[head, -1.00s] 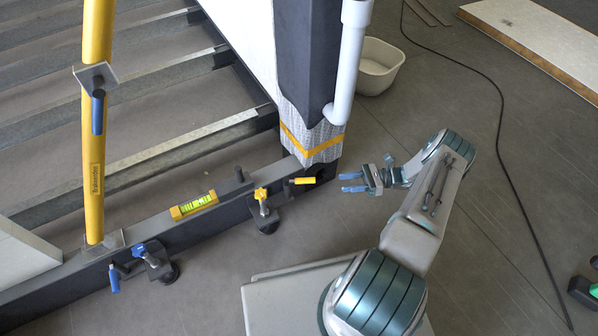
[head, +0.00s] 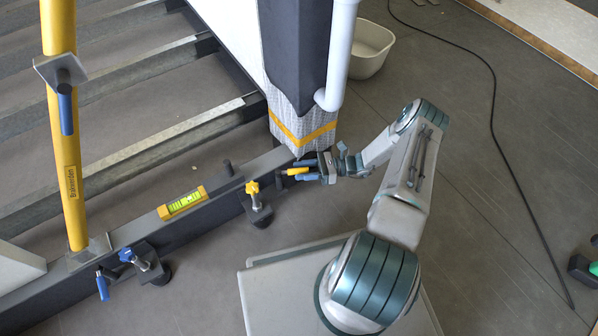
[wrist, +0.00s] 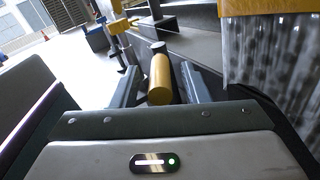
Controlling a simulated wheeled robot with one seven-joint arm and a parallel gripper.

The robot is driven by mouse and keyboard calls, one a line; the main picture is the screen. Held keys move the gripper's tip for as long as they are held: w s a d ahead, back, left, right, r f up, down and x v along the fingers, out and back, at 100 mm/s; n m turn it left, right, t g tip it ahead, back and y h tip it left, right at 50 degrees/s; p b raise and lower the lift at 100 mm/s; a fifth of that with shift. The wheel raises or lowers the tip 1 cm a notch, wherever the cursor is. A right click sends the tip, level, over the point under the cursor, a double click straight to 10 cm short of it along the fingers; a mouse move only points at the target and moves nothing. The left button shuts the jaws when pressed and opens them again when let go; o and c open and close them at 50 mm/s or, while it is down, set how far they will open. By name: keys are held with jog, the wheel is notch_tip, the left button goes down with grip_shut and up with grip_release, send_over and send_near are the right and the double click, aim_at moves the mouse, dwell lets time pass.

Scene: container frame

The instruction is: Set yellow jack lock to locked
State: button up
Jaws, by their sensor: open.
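The yellow lock handle (head: 297,171) sticks out sideways from the dark beam near the foot of the wrapped post. In the wrist view the yellow handle (wrist: 160,80) lies between my two fingers, pointing towards the palm. My gripper (head: 307,170) is open, with one blue-tipped finger on each side of the handle. In the wrist view gaps show between the handle and the fingers of my gripper (wrist: 158,85). A yellow star knob (head: 252,187) on a clamp-like jack stands to the left of the handle.
A blue-handled jack (head: 136,258) is further left along the dark beam (head: 205,213). A yellow level (head: 182,203) lies on the beam. The wrapped post (head: 300,125) and white pipe (head: 340,55) stand close behind my gripper. A cable (head: 497,120) crosses open floor at right.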

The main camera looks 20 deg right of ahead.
jog(key=shift+w+a, duration=0.1)
jog(key=shift+a, duration=0.55)
grip_shut()
